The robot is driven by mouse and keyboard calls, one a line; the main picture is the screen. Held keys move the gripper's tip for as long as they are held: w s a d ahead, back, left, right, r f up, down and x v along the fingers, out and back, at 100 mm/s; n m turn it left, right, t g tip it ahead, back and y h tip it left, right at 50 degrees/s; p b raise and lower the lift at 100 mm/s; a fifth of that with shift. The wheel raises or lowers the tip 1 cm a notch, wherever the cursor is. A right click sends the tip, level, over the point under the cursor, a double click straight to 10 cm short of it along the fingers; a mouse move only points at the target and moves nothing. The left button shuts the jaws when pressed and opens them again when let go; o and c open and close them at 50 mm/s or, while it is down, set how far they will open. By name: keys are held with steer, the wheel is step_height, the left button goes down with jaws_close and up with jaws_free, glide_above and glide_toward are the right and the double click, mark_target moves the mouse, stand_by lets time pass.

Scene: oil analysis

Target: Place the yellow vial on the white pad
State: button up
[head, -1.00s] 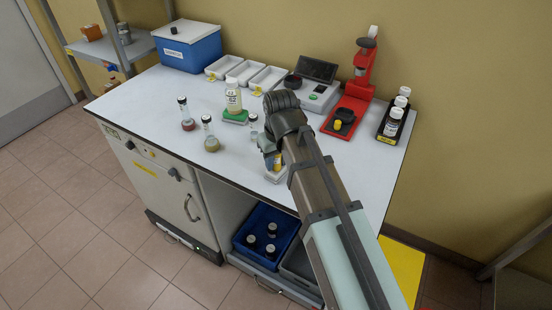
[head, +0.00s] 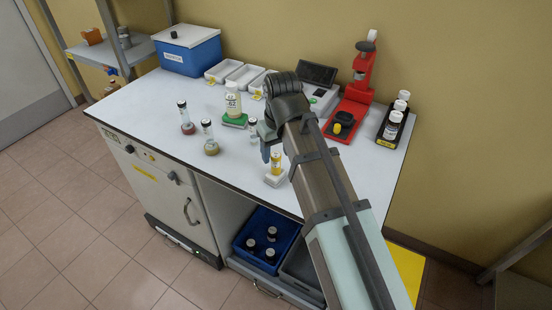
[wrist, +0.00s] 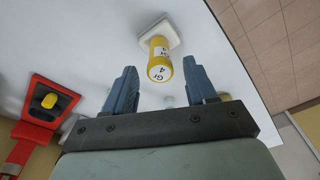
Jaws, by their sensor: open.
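The yellow vial (head: 276,162) stands upright on the white pad (head: 274,181) near the table's front edge. In the wrist view, the vial (wrist: 160,62) shows its labelled top, with the white pad (wrist: 167,27) under its base. My gripper (wrist: 160,82) is open and empty, its two blue fingers apart on either side of the vial's line and clear of it. In the head view, my gripper (head: 266,150) is just above and left of the vial, partly hidden by my own wrist.
Several flasks, one of them a flask with reddish liquid (head: 187,127), and a white bottle on a green pad (head: 235,121) stand left of my gripper. A red press (head: 352,107) with a small yellow item (head: 337,129) and a black bottle rack (head: 388,134) are at the right.

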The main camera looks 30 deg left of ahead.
mark_target(278, 158)
steer(key=shift+s+d+r, duration=0.15)
steer(key=shift+r, duration=1.55)
steer(key=shift+s+d+r, duration=0.1)
steer(key=shift+d+r, duration=0.05)
steer(key=shift+r, duration=1.5)
